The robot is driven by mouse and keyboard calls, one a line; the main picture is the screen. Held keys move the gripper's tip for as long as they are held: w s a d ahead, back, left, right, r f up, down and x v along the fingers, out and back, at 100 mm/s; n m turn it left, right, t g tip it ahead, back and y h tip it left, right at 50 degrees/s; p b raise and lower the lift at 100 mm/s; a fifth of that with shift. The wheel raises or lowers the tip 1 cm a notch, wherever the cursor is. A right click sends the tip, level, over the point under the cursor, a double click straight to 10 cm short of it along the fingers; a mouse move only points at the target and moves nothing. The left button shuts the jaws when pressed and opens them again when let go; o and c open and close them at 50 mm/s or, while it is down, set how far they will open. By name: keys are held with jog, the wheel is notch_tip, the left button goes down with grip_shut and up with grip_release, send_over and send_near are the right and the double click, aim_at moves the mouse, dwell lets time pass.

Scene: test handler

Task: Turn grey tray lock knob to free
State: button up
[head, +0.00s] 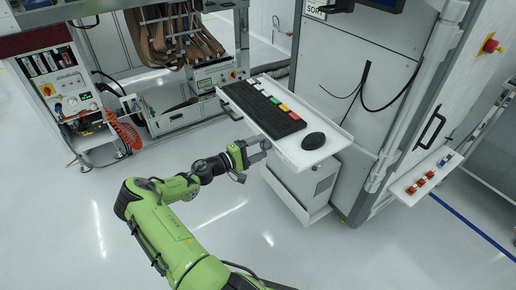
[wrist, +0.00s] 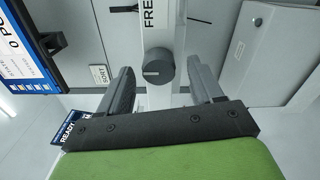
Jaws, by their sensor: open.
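The round dark-grey knob (wrist: 158,68) shows in the wrist view, mounted on a pale upright strip. A "FRE…" label (wrist: 151,14), cut off by the frame edge, is on the same strip. My gripper (wrist: 160,77) is open, and the knob appears between its two fingers, apart from both. I cannot tell how far beyond the fingertips it lies. In the head view my gripper (head: 258,150) is beside the left edge of the white keyboard shelf (head: 310,157), near its underside. The knob cannot be made out there.
The shelf carries a black keyboard (head: 262,108) and a mouse (head: 313,141). A grey box (head: 305,180) is under it. The floor to the left is clear.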

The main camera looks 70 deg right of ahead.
jog(key=p+v, duration=0.2)
jog(key=v, duration=1.3)
jog(key=shift+w+a, duration=0.3)
